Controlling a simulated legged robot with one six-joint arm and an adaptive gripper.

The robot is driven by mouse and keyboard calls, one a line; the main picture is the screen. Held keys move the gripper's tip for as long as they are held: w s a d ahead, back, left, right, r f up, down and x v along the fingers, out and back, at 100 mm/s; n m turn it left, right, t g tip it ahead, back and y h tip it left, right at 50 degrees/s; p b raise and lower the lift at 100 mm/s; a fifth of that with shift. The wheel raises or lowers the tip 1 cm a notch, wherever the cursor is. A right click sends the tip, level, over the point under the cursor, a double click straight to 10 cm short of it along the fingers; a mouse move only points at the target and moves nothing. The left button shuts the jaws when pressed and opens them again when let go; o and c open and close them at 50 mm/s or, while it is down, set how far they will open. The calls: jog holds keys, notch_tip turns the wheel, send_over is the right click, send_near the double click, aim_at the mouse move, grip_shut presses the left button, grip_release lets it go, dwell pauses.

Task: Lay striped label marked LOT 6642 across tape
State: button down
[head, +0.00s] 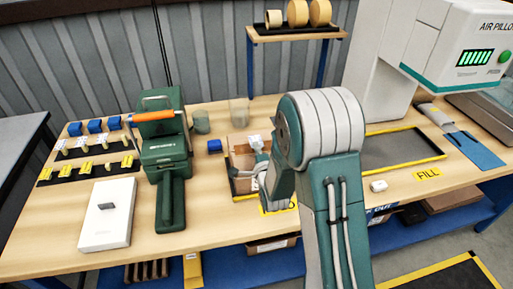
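A brown carton (239,161) sits in a yellow-edged dark tray (233,187) at mid table; its right side is hidden by my arm. My gripper (257,151) is at the carton's right part, small and mostly covered by my arm, so its fingers cannot be made out. A small white patch shows beside it; I cannot tell whether it is a label or part of the gripper. No print reading LOT 6642 is legible, and tape on the carton cannot be made out. Small pieces with yellow tags stand on dark strips (44,182) at the left.
A green dispenser (165,150) with an orange handle and a white box (108,215) stand left of the carton. An empty yellow-edged mat (400,148) lies right, below the air pillow machine (460,55).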

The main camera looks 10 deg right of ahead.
jog(key=c, duration=0.5)
grip_release()
jog(key=shift+c, duration=0.2)
jog(key=shift+f, duration=0.1)
jog(key=shift+o, duration=0.3)
jog(key=shift+r, duration=0.35)
jog(key=shift+o, duration=0.9)
jog(key=shift+r, duration=0.3)
jog(key=shift+o, duration=0.2)
jog(key=shift+r, duration=2.95)
jog(key=shift+r, duration=0.1)
